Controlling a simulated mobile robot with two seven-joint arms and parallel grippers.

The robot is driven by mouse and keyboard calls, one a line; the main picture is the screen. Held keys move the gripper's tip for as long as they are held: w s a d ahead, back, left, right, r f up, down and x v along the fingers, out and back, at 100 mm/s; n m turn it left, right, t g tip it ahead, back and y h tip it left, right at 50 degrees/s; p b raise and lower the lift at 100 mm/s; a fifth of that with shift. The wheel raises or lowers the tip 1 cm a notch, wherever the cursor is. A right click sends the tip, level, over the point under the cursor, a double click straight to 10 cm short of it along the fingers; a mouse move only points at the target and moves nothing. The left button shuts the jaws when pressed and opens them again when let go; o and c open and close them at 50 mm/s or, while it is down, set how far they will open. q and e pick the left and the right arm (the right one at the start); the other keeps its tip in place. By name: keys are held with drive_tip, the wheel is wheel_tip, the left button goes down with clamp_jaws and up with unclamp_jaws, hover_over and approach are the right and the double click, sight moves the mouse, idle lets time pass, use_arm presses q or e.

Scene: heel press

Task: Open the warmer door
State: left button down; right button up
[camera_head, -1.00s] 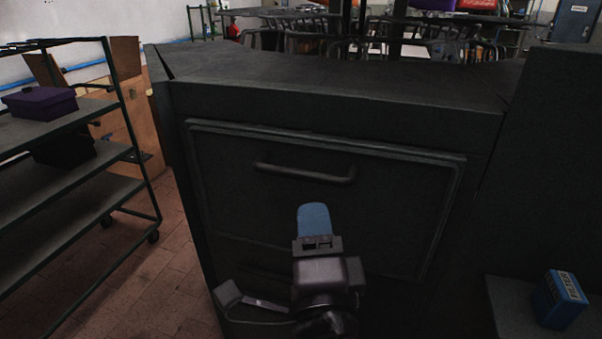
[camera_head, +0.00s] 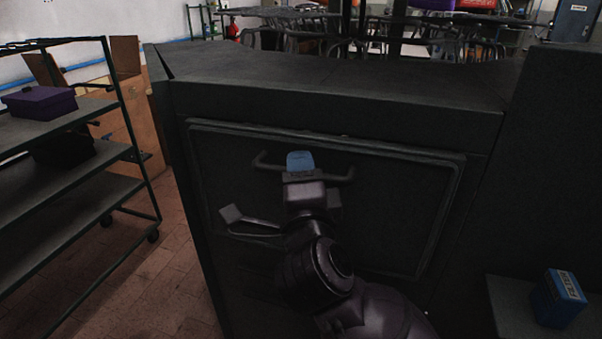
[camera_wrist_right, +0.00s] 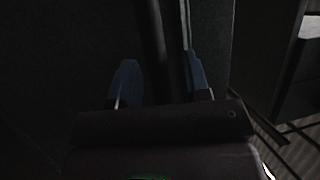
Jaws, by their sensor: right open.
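The warmer door (camera_head: 395,215) is a dark framed panel on the front of a large dark cabinet, and it looks shut. Its bar handle (camera_head: 343,178) runs across the upper part of the door. My right gripper (camera_head: 300,160), with blue fingertips, is at the middle of the handle and hides that part of it. In the right wrist view the two blue fingers (camera_wrist_right: 160,82) are apart. A dark bar, seemingly the handle (camera_wrist_right: 154,45), runs between them. Contact cannot be made out in the dark picture. My left gripper is not in view.
A shelf cart (camera_head: 125,150) with a purple box (camera_head: 40,103) stands at the left. A blue box (camera_head: 558,298) sits on a low ledge (camera_head: 510,305) at the lower right. The cabinet top (camera_head: 340,75) is bare. Brown floor (camera_head: 175,270) shows between cart and cabinet.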

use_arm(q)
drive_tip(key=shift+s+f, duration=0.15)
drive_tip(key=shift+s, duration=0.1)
use_arm(e)
drive_tip(key=shift+w, duration=0.1)
drive_tip(key=shift+c, duration=0.2)
clamp_jaws()
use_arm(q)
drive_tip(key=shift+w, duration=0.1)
